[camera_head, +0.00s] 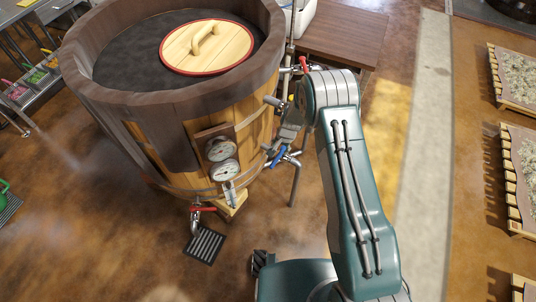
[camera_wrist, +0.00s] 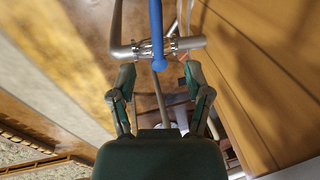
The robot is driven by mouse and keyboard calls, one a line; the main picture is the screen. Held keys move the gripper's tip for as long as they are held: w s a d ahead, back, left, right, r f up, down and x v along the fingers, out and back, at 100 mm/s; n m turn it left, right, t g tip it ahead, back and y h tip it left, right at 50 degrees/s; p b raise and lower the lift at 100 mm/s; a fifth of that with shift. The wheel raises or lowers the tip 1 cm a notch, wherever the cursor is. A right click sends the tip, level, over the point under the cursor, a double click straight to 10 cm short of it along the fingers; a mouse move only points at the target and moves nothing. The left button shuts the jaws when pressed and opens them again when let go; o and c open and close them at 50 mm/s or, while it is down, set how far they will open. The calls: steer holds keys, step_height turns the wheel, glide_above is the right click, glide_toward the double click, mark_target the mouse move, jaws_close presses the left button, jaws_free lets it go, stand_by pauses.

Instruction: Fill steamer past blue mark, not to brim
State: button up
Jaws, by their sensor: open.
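The steamer is a large wooden tub (camera_head: 160,120) at the upper left of the head view. A round wooden lid (camera_head: 208,46) with a handle and red rim lies over its dark top; I cannot tell whether that surface is water. No blue level mark can be made out. A blue valve handle (camera_head: 277,157) is on piping at the tub's right side; it also shows upright in the wrist view (camera_wrist: 157,30). My gripper (camera_wrist: 160,74) is open and empty, its fingers either side of the handle's lower end. I cannot tell whether they touch it.
Two round gauges (camera_head: 222,160) are on the tub's front. A red valve handle (camera_head: 304,65) is above the blue one, and another red one (camera_head: 203,209) is low by a floor grate (camera_head: 205,245). A brown table (camera_head: 340,35) stands behind. Trays (camera_head: 518,75) line the right.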

mark_target(275, 160)
steer(key=f, duration=0.3)
steer(key=a+f, duration=0.1)
steer(key=f, duration=0.6)
steer(key=shift+w+a, duration=0.3)
steer(key=shift+w, duration=0.1)
steer(key=shift+w+d+f, duration=0.1)
steer(key=shift+d+f, duration=0.15)
steer(key=shift+f, duration=0.1)
steer(key=shift+a, duration=0.2)
jaws_close()
